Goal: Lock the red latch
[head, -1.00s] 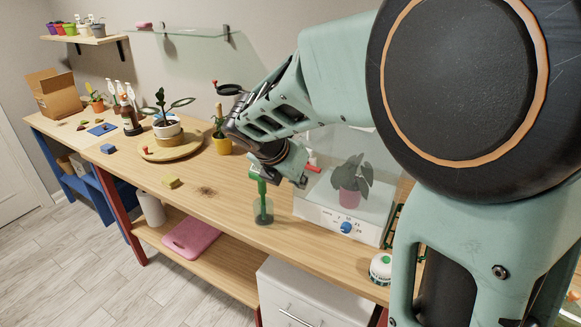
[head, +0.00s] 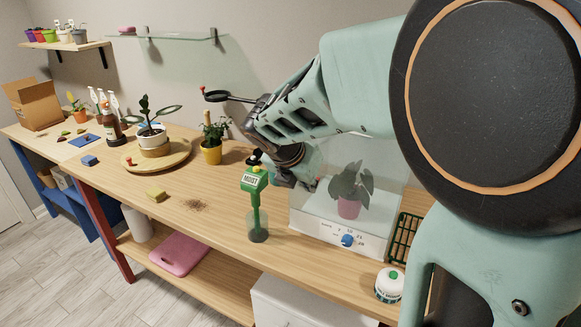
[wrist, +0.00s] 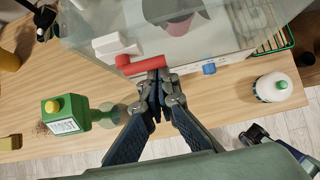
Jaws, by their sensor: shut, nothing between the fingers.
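The red latch (wrist: 145,65) shows in the wrist view as a red bar with a red knob at its left end, beside a white block (wrist: 117,45) on the front of a clear-walled case (head: 322,222). The bar lies roughly crosswise, tilted slightly. My gripper (wrist: 158,82) is shut and empty, its fingertips just below the bar's right part in the picture; I cannot tell whether they touch it. In the head view my gripper (head: 306,184) is at the case's left front, and the latch is hidden behind my arm.
A green moisture meter (head: 256,180) stands in a glass left of the case. A blue dial (head: 347,240) is on the case front. A potted plant (head: 349,208) sits inside. A white canister (head: 389,286) stands at right. A yellow sponge (head: 156,195) lies at left.

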